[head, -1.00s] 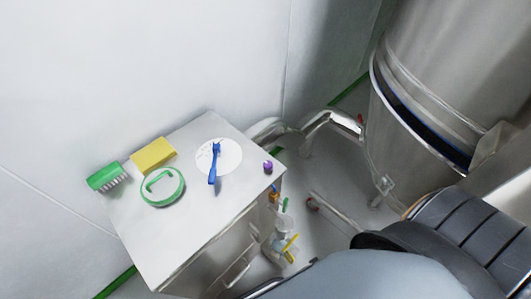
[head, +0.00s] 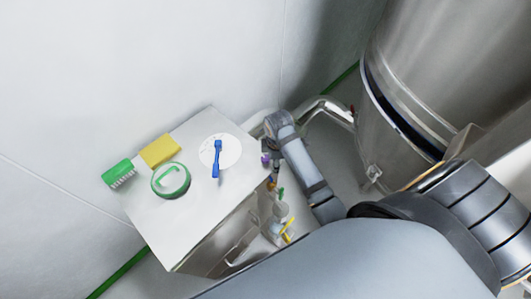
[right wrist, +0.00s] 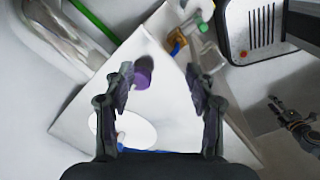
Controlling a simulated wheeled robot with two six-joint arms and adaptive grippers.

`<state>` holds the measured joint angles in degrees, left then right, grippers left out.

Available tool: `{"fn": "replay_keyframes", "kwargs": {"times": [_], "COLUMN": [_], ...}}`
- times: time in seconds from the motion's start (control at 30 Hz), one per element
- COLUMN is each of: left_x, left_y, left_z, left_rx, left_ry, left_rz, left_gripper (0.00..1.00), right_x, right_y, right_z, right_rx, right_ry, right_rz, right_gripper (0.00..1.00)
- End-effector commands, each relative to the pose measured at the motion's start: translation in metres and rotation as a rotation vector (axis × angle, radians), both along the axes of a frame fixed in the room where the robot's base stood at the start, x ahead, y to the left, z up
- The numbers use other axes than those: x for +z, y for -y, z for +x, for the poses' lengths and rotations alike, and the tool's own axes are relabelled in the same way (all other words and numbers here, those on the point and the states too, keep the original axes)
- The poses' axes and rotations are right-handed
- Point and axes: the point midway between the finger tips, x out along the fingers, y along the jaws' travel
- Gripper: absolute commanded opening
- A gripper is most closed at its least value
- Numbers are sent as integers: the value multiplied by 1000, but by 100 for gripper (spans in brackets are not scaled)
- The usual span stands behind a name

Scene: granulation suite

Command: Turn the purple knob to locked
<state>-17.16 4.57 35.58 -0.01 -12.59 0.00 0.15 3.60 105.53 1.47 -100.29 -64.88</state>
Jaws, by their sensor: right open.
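The purple knob (head: 265,157) is at the right corner of the grey cabinet top (head: 190,225) in the head view. In the right wrist view the purple knob (right wrist: 142,77) shows close beside the left finger. My right gripper (right wrist: 160,82) is open, its two dark fingers spread over the cabinet corner. The knob lies between them in the picture, nearer the left finger; I cannot tell whether they touch. A dark gripper (right wrist: 295,122) at the right edge of the right wrist view appears to be my left one; its jaws are unclear.
On the cabinet top are a white disc (head: 232,145) with a blue handle (head: 217,160), a yellow block (head: 160,150), a green ring-shaped item (head: 157,190) and a green brush (head: 117,173). Small valves hang at its right side. A large steel vessel (head: 425,60) stands at right.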

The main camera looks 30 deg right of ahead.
Motion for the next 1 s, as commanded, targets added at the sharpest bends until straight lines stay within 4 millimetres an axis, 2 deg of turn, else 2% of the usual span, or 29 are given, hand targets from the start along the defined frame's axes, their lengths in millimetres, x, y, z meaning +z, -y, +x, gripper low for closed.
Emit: {"fn": "replay_keyframes", "kwargs": {"times": [0.03, 0.2, 0.3, 0.4, 0.53, 0.67, 0.77, 1.0], "left_x": [5, 9, 10, 10, 7, -4, -18, -66], "left_y": [0, 0, 0, 0, 0, 0, 0, 0], "left_z": [0, -1, -1, -1, -1, -1, -1, -1], "left_rx": [0, 0, 0, 0, 0, 0, 0, 0], "left_ry": [-1, -2, -2, -2, -2, -2, -2, -2], "left_rz": [0, 0, 0, 0, 0, 0, 0, 0], "left_gripper": [40, 40, 40, 40, 40, 40, 40, 40], "right_x": [21, 64, 76, 80, 77, 66, 51, 3], "right_y": [-3, -11, -13, -13, -13, -13, -13, -13], "right_z": [15, 38, 44, 44, 44, 44, 44, 44], "right_rx": [115, 470, 572, 609, 611, 610, 609, 608], "right_ry": [-13, -79, -96, -104, -104, -104, -103, -103], "right_rz": [-2, 3, 7, 9, 9, 9, 9, 8], "right_gripper": [56, 56, 56, 56, 56, 56, 56, 56]}}
